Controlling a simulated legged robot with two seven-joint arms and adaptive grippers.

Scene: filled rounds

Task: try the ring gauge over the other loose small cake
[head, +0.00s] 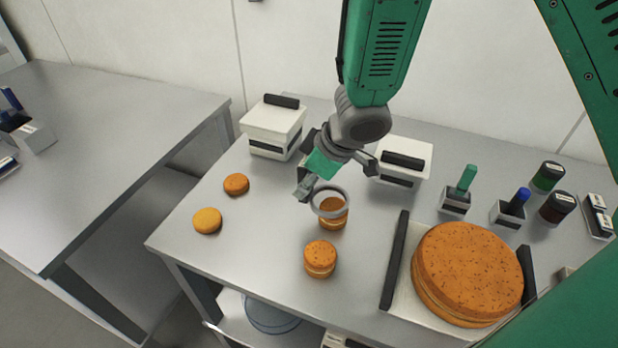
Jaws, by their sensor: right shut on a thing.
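My right gripper (311,184) comes down from the top and is shut on the grey ring gauge (314,204). The ring is over a small filled cake (333,222); the cake's orange top shows through the ring and its side below it. I cannot tell whether the ring is around the cake's top or just above it. Another small filled cake (320,259) stands upright in front, clear of the ring. My left gripper is not in view.
Two single rounds, one dark (236,184) and one lighter (207,221), lie at left. A large cake (467,272) sits on a tray (396,297) at right. White boxes (274,127) (411,154), stamps (455,200) and jars (547,177) stand behind. The front left tabletop is free.

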